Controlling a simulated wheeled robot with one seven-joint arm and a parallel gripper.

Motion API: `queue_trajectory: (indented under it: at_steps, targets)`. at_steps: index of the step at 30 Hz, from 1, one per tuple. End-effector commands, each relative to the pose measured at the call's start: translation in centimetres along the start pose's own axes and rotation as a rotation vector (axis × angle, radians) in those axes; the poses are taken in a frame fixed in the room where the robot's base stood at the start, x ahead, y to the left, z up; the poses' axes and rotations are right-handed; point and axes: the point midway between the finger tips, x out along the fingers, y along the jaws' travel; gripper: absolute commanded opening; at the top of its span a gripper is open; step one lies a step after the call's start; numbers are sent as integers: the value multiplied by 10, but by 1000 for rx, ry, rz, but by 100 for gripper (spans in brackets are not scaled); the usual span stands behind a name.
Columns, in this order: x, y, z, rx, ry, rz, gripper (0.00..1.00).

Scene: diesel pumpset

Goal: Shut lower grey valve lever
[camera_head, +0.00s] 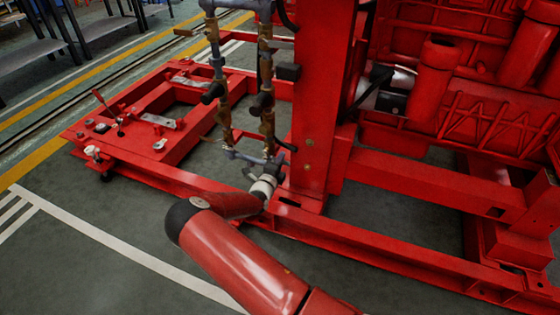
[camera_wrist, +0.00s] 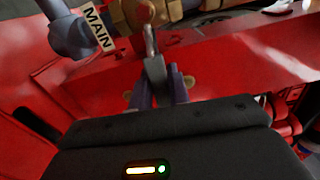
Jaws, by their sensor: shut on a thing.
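My gripper (camera_wrist: 160,84) is shut on a thin grey lever (camera_wrist: 152,62) in the wrist view. The lever runs up from between the fingertips toward brass-coloured fittings (camera_wrist: 140,12) at the top of the picture. In the head view my gripper (camera_head: 272,172) is at the foot of the pipework, beside the red upright post. The lever is too small and too covered by my gripper to make out there.
Two vertical pipe runs with valves (camera_head: 265,95) rise above my gripper. The red post (camera_head: 318,110) and red base frame (camera_head: 390,250) are close by. The floor at the lower left is clear.

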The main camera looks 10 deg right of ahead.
Motion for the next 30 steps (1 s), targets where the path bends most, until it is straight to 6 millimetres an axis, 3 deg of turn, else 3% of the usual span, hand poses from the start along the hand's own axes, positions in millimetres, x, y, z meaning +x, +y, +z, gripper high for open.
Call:
queue_trajectory:
  at_steps: [17, 18, 22, 30]
  targets:
    - [0, -3, 2, -31, -3, -2, 0]
    - [0, -3, 2, -31, -3, -2, 22]
    - [0, -3, 2, -31, -3, -2, 39]
    - [0, -2, 1, -31, -1, -1, 40]
